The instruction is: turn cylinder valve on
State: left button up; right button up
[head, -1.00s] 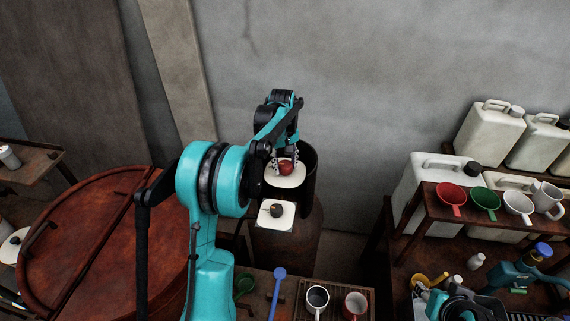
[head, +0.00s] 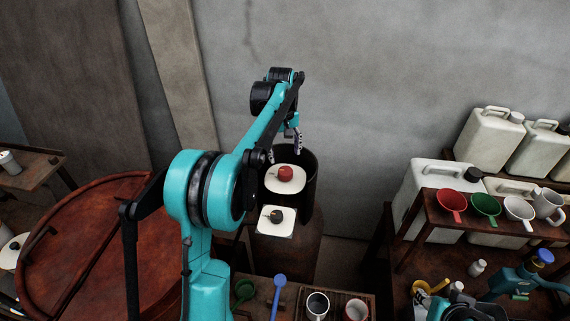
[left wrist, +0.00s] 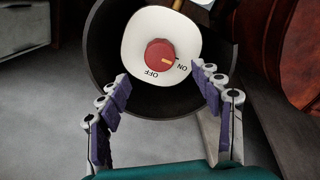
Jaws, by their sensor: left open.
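The cylinder valve is a round red knob (head: 285,172) on a white rounded plate (head: 272,184). It sits at the dark open-topped collar (head: 309,187) of a brown cylinder (head: 287,251). In the left wrist view the red knob (left wrist: 159,54) carries an orange mark at its right side, beside the word ON. OFF is printed below the knob. My left gripper (head: 285,154) is open and empty, just above and behind the knob in the head view. In the left wrist view its fingers (left wrist: 163,86) are spread apart, clear of the knob.
A large reddish-brown vat lid (head: 85,245) lies left. Mugs (head: 317,304) stand at the front. A shelf of coloured cups (head: 452,201) and white jugs (head: 489,139) are at right.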

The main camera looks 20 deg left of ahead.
pick_arm(q)
notch_tip(320, 180, up, 4)
jog(key=shift+f, duration=0.2)
jog(key=shift+s, duration=0.1)
dwell(0.3)
jog(key=s+d+f+m+t+b, duration=0.25)
jog(key=s+d+f+b, duration=0.2)
jog(key=s, duration=0.25)
jog(key=s+d+f+m+t+b, duration=0.1)
jog(key=s+d+f+m+b, duration=0.25)
jog(key=s+b, duration=0.3)
jog(key=s+d+f+m+t+b, duration=0.3)
jog(key=s+d+f+b, duration=0.2)
jog(key=s+f, duration=0.9)
notch_tip(320, 180, down, 2)
jog(key=b, duration=0.2)
jog(key=shift+s+f+m+b, duration=0.2)
jog(key=shift+f+m+b, duration=0.1)
jog(key=shift+m, duration=0.1)
